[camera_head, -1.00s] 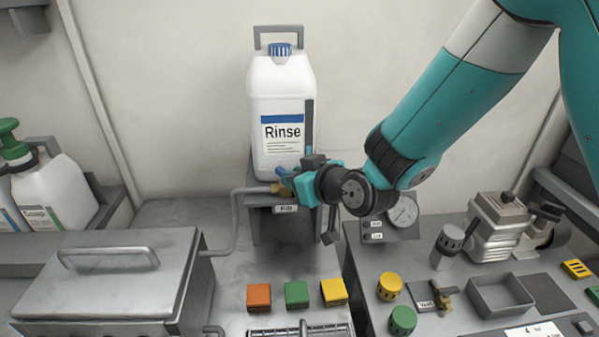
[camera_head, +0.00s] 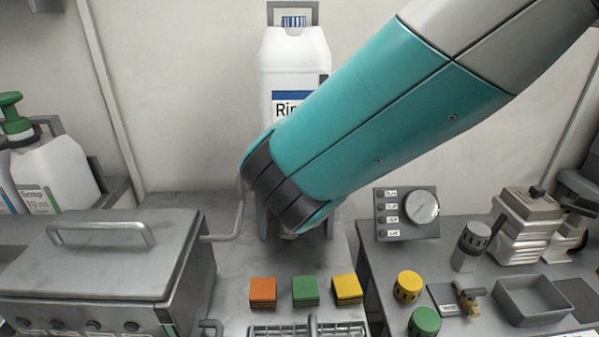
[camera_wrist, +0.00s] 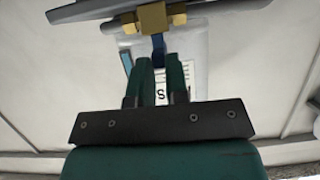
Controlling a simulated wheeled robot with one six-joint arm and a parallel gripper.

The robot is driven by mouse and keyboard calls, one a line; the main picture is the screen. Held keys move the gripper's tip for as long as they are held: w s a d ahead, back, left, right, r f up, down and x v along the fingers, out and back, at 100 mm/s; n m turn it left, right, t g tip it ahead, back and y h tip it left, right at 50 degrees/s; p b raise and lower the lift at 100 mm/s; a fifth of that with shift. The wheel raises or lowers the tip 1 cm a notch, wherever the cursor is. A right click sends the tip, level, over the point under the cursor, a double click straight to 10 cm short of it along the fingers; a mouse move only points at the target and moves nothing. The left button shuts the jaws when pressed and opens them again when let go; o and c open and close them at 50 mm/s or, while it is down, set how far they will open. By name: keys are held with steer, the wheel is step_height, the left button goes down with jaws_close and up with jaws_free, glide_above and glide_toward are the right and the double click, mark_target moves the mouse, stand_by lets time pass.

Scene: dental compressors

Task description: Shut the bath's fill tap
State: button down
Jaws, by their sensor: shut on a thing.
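In the wrist view the brass tap (camera_wrist: 153,18) is at the top, with its blue lever (camera_wrist: 158,46) pointing toward my gripper (camera_wrist: 159,60). The two dark green fingers are closed on the lever's end. In the head view my forearm hides the tap, the lever and my gripper. The steel bath (camera_head: 90,265) has its lid closed, at the lower left. A grey pipe (camera_head: 228,236) runs from the bath toward the hidden tap. The white Rinse bottle (camera_head: 293,65) stands behind my arm, its lower part covered.
Orange (camera_head: 263,291), green (camera_head: 305,291) and yellow (camera_head: 347,288) blocks lie in front of the stand. A gauge box (camera_head: 407,214), yellow and green knobs and a grey tray (camera_head: 530,300) are on the right bench. A white jug (camera_head: 55,175) stands at far left.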

steer(key=shift+a+f+m+h, duration=0.1)
steer(key=shift+m+h, duration=0.2)
steer(key=c, duration=1.1)
jaws_free()
